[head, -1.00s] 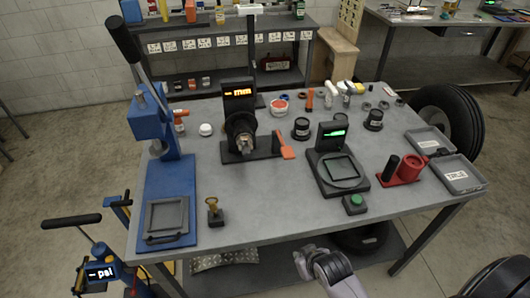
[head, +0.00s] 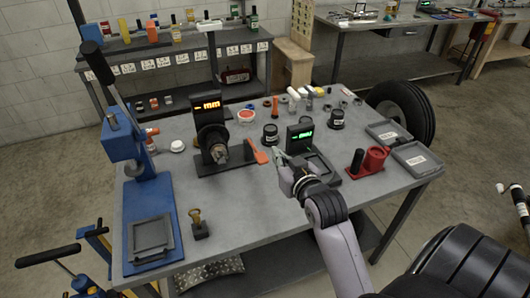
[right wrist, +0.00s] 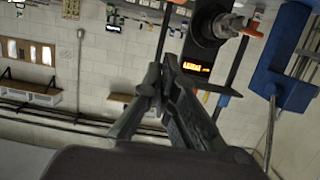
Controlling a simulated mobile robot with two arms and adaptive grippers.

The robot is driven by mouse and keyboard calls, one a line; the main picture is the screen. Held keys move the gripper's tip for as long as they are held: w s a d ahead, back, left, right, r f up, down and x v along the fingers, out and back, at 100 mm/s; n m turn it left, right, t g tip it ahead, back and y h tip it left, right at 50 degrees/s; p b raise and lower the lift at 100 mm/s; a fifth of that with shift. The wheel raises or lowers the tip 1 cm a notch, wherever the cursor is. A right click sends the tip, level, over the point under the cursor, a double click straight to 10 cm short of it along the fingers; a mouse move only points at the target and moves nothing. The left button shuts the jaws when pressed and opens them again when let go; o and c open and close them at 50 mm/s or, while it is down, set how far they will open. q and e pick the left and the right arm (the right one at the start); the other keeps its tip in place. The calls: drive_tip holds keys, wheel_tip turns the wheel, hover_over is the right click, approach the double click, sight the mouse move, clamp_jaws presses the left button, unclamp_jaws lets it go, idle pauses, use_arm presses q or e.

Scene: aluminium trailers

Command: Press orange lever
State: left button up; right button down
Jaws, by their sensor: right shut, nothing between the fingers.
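The orange lever (head: 257,151) sticks out at the right side of a black device with a "mm" display (head: 208,107), on the grey table. In the right wrist view, an orange part (right wrist: 253,29) shows beside the device's metal chuck (right wrist: 225,25), near the top right. My right gripper (head: 279,152) is just right of the lever above the table, apart from it as far as I can tell. It is shut and empty; its fingers (right wrist: 157,82) show in the right wrist view. My left gripper is out of view.
A blue lever press (head: 145,195) stands at the table's left, with a small brass-handled stamp (head: 199,226) beside it. A black scale with green display (head: 300,137) is right of my gripper, partly hidden by my arm. A red holder (head: 374,160) and grey trays (head: 410,158) stand farther right.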

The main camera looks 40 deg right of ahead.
drive_tip(key=p, duration=0.2)
hover_over(266, 160)
wheel_tip(266, 160, down, 2)
drive_tip(key=shift+s+a+f, duration=0.1)
wheel_tip(266, 160, down, 3)
drive_tip(key=shift+r+p, duration=0.15)
drive_tip(key=shift+p, duration=0.35)
drive_tip(key=shift+f, duration=0.8)
